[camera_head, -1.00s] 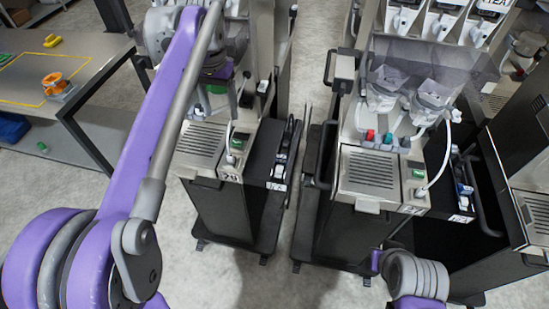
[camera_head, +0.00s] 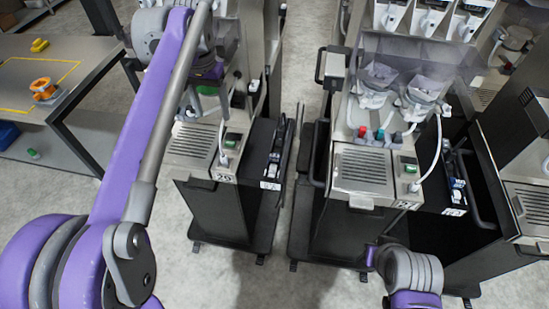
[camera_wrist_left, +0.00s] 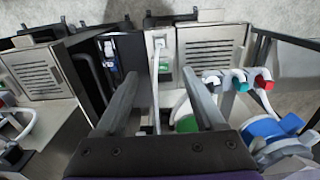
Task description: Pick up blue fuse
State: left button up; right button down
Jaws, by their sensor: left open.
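My left gripper (camera_head: 212,98) hangs over the left dispenser (camera_head: 196,144), partly hidden by my purple arm. In the left wrist view its two fingers (camera_wrist_left: 166,95) are open with nothing held between them; a white hose and a green part show behind them. Small blue-and-white parts (camera_head: 272,169) sit in the black side panel right of this dispenser; the left wrist view shows them left of the fingers (camera_wrist_left: 109,55). Other bluish parts (camera_head: 457,186) sit in the right dispenser's side panel. Which part is the blue fuse, I cannot tell. My right gripper does not show.
The right dispenser (camera_head: 363,170) stands across a narrow floor gap. A grey table (camera_head: 90,85) with an orange part (camera_head: 44,88) stands at left. The floor in front is clear.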

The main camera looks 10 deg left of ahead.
pick_arm(q)
jog(key=shift+o, duration=0.3)
jog(key=b, duration=0.1)
send_over(275, 155)
jog(key=f, duration=1.2)
jog(key=shift+s+a+f, duration=0.1)
jog(key=shift+a+f, duration=0.2)
jog(key=shift+f, duration=0.05)
jog(key=shift+d+f, duration=0.15)
jog(key=shift+f, duration=1.35)
jog(key=shift+d+f, duration=0.1)
jog(key=shift+f, duration=1.4)
grip_shut()
